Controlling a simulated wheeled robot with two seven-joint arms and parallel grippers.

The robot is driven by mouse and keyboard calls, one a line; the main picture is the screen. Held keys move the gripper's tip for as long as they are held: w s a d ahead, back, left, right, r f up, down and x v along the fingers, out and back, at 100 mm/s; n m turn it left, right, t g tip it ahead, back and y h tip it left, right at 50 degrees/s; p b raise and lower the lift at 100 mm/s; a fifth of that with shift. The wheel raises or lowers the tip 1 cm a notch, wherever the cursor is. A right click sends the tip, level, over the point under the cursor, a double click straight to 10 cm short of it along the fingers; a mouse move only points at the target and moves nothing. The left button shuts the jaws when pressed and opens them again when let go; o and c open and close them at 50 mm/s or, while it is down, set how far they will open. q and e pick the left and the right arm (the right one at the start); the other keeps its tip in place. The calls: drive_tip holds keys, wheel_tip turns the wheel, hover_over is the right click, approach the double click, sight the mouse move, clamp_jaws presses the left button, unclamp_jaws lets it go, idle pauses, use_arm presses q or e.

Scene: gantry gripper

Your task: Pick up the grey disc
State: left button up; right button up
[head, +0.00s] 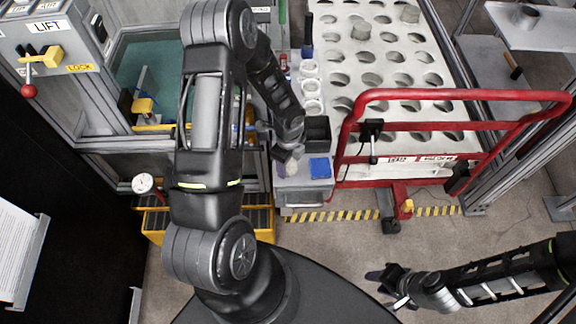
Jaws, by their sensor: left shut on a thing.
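My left gripper (286,160) reaches down over the small grey cart beside the red gate. It is shut on a small pale grey round piece (292,168), which looks like the grey disc; the fingers and wrist hide part of it. I cannot tell whether the piece touches the cart top below. My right gripper (384,288) is at the lower right, above the floor, with its fingers apart and nothing between them.
The cart top holds a blue square (320,168), a black bin (317,130) and several white round cups (311,88). A red gate frame (440,95) stands right of it, before a white panel with holes (395,57). A lift cabinet (45,50) is at left.

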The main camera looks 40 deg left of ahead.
use_arm(q)
drive_tip(key=c, duration=0.4)
drive_tip(key=shift+r, duration=0.15)
drive_tip(key=shift+c, duration=0.2)
wheel_tip(320, 180, up, 10)
idle(0.3)
idle(0.5)
drive_tip(key=w+d+r+n, duration=0.5)
drive_tip(key=d+r+n, duration=0.1)
drive_tip(key=r+n, duration=0.2)
drive_tip(key=w+d+r+n, duration=0.5)
drive_tip(key=d+r+n, duration=0.1)
drive_tip(key=n, duration=0.3)
drive_tip(key=shift+w+d+r+n, duration=0.15)
drive_tip(key=shift+r+n, duration=0.15)
drive_tip(key=shift+r, duration=0.6)
